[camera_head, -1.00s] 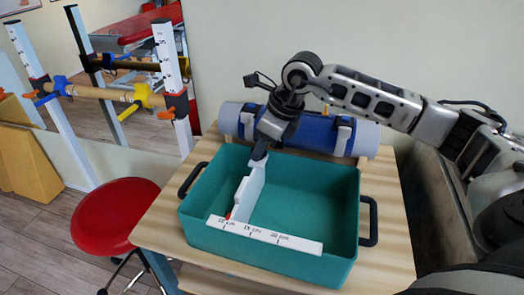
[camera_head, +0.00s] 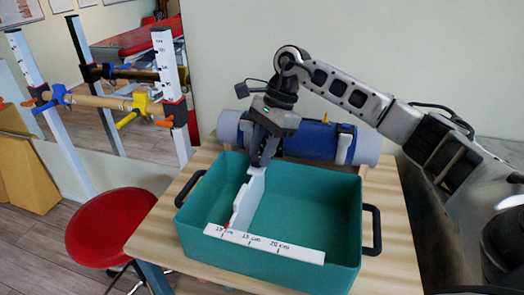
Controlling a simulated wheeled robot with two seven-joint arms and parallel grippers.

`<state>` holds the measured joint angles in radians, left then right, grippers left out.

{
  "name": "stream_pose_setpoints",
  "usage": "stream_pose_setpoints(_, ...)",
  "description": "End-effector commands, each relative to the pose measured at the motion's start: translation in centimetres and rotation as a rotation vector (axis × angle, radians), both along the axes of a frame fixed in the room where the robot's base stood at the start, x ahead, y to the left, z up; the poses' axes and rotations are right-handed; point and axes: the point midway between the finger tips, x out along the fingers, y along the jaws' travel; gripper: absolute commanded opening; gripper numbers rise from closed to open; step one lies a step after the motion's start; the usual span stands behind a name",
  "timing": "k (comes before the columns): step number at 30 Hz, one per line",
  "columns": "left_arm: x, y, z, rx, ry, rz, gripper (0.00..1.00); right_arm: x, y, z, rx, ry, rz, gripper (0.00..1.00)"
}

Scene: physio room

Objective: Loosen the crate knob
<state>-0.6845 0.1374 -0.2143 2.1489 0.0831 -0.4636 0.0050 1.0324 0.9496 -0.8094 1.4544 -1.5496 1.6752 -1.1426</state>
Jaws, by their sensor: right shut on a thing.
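The teal crate (camera_head: 290,257) stands on a wooden table, open at the top. A white scale bar (camera_head: 265,243) with printed centimetre marks lies along its near rim. A white divider (camera_head: 247,200) runs inside the crate from the bar towards the far wall. A small red part (camera_head: 227,224) shows where the divider meets the bar; I cannot tell whether it is the knob. My right gripper (camera_head: 263,164) points down at the divider's far end and is shut on it. The fingers hide what lies between them. My left gripper is not in view.
A blue roll (camera_head: 308,139) lies behind the crate on the wooden table (camera_head: 158,228). Black handles stick out at the crate's sides, the right one (camera_head: 372,230) over bare tabletop. A red stool (camera_head: 122,226) stands at the left, before parallel bars (camera_head: 100,102).

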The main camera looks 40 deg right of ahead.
Motion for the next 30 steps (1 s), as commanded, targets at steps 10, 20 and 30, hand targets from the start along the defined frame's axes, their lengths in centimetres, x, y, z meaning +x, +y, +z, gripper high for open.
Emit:
stream_pose_setpoints(10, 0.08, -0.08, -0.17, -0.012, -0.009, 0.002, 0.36, 0.43, 0.12, 0.08, 0.001, -0.004, 0.329, 0.09)
stream_pose_setpoints(20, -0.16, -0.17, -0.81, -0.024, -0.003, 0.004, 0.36, 0.68, 0.29, 0.08, 0.001, -0.004, 0.642, 0.09)
stream_pose_setpoints(30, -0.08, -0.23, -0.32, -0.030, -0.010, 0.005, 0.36, 0.82, 0.42, 0.19, 0.000, -0.003, 0.903, 0.09)
